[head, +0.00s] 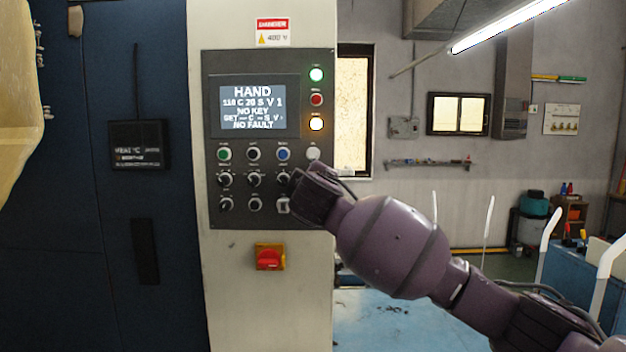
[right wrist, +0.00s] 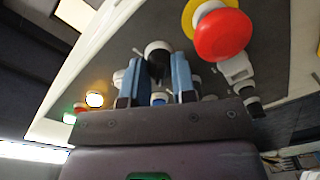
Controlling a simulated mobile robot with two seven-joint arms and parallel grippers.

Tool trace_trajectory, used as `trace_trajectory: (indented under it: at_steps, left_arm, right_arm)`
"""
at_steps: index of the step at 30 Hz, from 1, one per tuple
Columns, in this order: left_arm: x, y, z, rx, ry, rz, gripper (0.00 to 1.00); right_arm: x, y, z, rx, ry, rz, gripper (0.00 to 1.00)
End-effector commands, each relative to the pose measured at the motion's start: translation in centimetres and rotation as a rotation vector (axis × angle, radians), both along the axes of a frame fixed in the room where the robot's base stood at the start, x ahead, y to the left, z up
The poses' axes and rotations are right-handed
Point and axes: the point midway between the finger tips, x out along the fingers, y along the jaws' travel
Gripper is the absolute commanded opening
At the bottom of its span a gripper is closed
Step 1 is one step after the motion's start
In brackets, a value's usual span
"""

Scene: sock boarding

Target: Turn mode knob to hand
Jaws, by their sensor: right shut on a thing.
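The control panel (head: 207,135) is dark and set in a pale machine column. Its display (head: 252,107) reads HAND on the top line, with NO KEY and NO FAULT below. Several small black knobs (head: 254,180) stand in rows under the display. My right gripper (head: 298,186) is at the panel's right side and covers the rightmost knob of the middle row. In the right wrist view its two blue-lined fingers (right wrist: 157,72) are shut around a black knob (right wrist: 158,48). The knob's label and pointer are too small or hidden to read. My left gripper is not in view.
A red switch on a yellow-orange plate (head: 269,257) sits below the panel. A red button with a yellow ring (right wrist: 222,34) shows close beside my fingers in the wrist view. Green, red and lit amber lamps (head: 316,123) line the panel's upper right.

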Motion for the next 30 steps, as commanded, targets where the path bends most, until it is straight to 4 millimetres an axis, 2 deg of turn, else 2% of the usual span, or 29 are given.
trace_trajectory:
  at_steps: [14,15,19,30]
  left_arm:
    - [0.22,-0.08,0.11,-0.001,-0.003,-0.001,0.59]
    - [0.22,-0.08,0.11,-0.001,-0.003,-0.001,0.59]
    - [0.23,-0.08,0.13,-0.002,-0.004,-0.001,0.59]
    - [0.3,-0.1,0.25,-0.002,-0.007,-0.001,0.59]
  right_arm:
    - [-0.02,0.06,-0.02,-0.014,0.0,0.002,0.01]
    - [-0.02,0.06,-0.02,-0.014,0.0,0.002,0.31]
    - [-0.02,0.05,-0.03,-0.013,0.0,0.001,0.51]
    - [-0.02,0.08,-0.21,-0.009,0.002,0.002,0.51]
